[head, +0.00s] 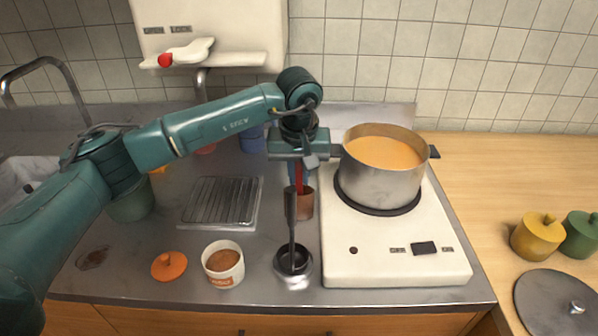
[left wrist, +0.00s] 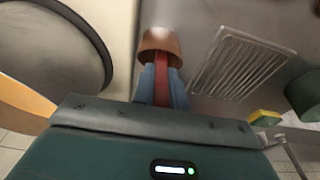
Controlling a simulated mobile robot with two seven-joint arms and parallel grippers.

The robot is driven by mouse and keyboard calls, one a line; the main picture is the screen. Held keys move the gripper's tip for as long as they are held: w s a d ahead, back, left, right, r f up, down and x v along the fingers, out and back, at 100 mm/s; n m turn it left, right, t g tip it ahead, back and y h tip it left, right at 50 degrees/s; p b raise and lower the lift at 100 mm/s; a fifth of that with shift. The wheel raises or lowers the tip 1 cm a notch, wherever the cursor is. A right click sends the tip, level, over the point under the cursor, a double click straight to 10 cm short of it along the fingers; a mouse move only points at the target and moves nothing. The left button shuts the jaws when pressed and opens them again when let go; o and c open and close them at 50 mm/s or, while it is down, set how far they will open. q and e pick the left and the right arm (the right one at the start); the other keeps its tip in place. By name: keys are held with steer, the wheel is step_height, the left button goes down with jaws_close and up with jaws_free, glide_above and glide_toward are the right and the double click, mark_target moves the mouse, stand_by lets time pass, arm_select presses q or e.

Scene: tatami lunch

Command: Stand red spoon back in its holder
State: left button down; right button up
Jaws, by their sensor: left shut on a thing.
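The red spoon (head: 299,178) is held upright between the blue fingers of my left gripper (head: 300,176). Its red shaft (left wrist: 162,78) also shows in the left wrist view, between the two fingers (left wrist: 162,88). A copper-brown cup, which looks like the holder (head: 307,205), stands on the steel counter directly below. In the left wrist view the spoon's far end lines up with the mouth of this cup (left wrist: 160,40). I cannot tell how deep the spoon reaches into it. My right gripper is not in view.
A dark utensil (head: 291,208) stands in a small steel pot (head: 294,278) in front of the holder. The white stove (head: 390,272) with a soup pot (head: 380,185) is close on the right. A drain grate (head: 222,202) lies left.

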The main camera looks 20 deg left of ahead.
arm_select(q)
steer(key=c, duration=1.3)
jaws_free()
steer(key=shift+c, duration=0.2)
steer(key=shift+o, duration=0.4)
steer(key=o, duration=0.5)
steer(key=shift+r, duration=0.15)
steer(key=shift+r+p, duration=1.95)
steer(key=shift+r, duration=1.45)
